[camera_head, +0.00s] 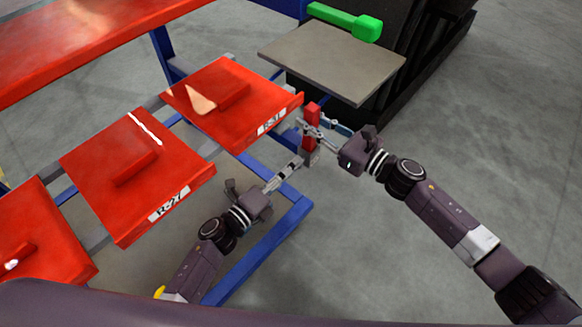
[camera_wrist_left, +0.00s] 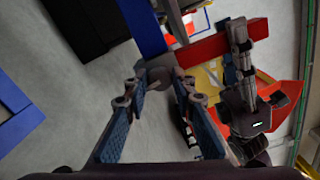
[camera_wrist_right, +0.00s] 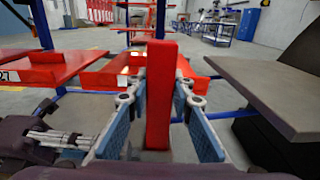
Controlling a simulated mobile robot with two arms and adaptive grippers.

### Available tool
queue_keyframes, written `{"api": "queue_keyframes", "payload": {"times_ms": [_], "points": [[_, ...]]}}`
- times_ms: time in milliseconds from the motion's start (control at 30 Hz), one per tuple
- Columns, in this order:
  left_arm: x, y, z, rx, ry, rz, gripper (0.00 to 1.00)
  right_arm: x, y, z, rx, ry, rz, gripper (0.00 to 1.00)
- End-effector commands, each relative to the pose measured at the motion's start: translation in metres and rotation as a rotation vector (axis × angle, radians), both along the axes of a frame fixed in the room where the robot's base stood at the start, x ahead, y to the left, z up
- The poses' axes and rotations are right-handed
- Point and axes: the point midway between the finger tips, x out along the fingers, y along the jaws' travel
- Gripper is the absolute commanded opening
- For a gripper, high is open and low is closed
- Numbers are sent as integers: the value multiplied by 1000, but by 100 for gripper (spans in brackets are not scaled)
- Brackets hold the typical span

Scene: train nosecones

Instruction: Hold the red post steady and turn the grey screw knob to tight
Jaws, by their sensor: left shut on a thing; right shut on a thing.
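My right gripper (camera_head: 314,132) is shut on the post. In the right wrist view the post (camera_wrist_right: 160,95) stands upright between the two fingers. The grey screw knob (camera_wrist_left: 160,64) shows in the left wrist view at the fingertips of my left gripper (camera_wrist_left: 155,82), which is shut on it. In the head view my left gripper (camera_head: 298,161) is just below the right one, and the knob is too small to tell there. I cannot tell how tight it is.
Red platforms with labels, such as the one marked R-27 (camera_head: 95,200), line the left on blue frames. A grey board (camera_head: 325,58) with a green block (camera_head: 345,20) lies beyond the post. The floor (camera_head: 480,140) to the right is clear.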

Motion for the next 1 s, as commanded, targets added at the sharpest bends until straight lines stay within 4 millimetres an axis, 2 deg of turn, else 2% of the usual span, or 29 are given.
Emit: {"api": "queue_keyframes", "payload": {"times_ms": [333, 900, 933, 1000], "points": [[-2, 0, -3, 126, -85, -1, 0, 0, 0, -1, -1, 1, -1, 0], [-2, 0, -3, 155, -105, -2, 0, 0, 0, -1, -1, 1, -1, 0], [-2, 0, -3, 155, -105, -2, 25, 0, 0, -1, -1, 1, -1, 0], [-2, 0, -3, 154, -104, -2, 33, 0, 0, -1, -1, 1, -1, 0]]}}
